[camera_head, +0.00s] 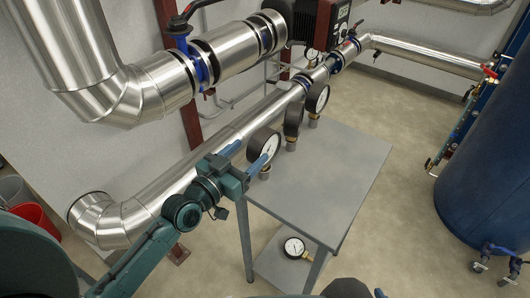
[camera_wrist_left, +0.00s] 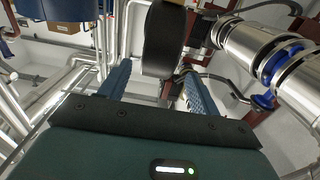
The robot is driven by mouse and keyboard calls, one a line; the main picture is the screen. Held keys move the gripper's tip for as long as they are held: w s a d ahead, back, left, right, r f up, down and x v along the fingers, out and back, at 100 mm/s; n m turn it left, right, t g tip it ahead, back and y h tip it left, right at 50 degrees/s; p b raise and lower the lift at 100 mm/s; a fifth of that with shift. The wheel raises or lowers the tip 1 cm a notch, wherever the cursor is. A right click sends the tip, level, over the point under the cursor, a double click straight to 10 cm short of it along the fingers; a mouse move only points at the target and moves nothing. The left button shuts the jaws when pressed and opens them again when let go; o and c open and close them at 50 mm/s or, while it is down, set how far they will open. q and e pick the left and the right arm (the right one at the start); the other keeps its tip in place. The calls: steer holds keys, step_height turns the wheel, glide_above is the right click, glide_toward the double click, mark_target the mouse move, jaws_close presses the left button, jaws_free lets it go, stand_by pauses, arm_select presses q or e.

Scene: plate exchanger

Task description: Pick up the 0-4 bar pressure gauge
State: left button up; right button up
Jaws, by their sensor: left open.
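Three round gauges stand upright on the grey table: a near one with a white face (camera_head: 264,146), a middle one seen nearly edge-on (camera_head: 293,117), and a far one (camera_head: 317,98). A fourth gauge (camera_head: 294,247) lies face up on the lower shelf. The dial scales are too small to read, so I cannot tell which is 0-4 bar. My left gripper (camera_head: 253,150) is open at the near gauge, one blue finger to each side. In the left wrist view, a dark gauge body (camera_wrist_left: 163,42) shows between the spread fingers (camera_wrist_left: 155,82); contact cannot be told. My right gripper is not seen.
The grey table (camera_head: 345,165) is clear on its right part. A steel pipe (camera_head: 235,130) runs close behind the gauges. A large blue tank (camera_head: 490,160) stands at right, with open floor between. A red bucket (camera_head: 35,220) is at far left.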

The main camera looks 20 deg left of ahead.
mark_target(264, 139)
arm_select(q)
steer(key=x, duration=0.6)
steer(key=shift+w+d+p, duration=0.2)
steer(key=shift+w+p, duration=0.1)
steer(key=shift+p, duration=0.05)
steer(key=c, duration=1.3)
steer(key=shift+r, duration=0.15)
jaws_close()
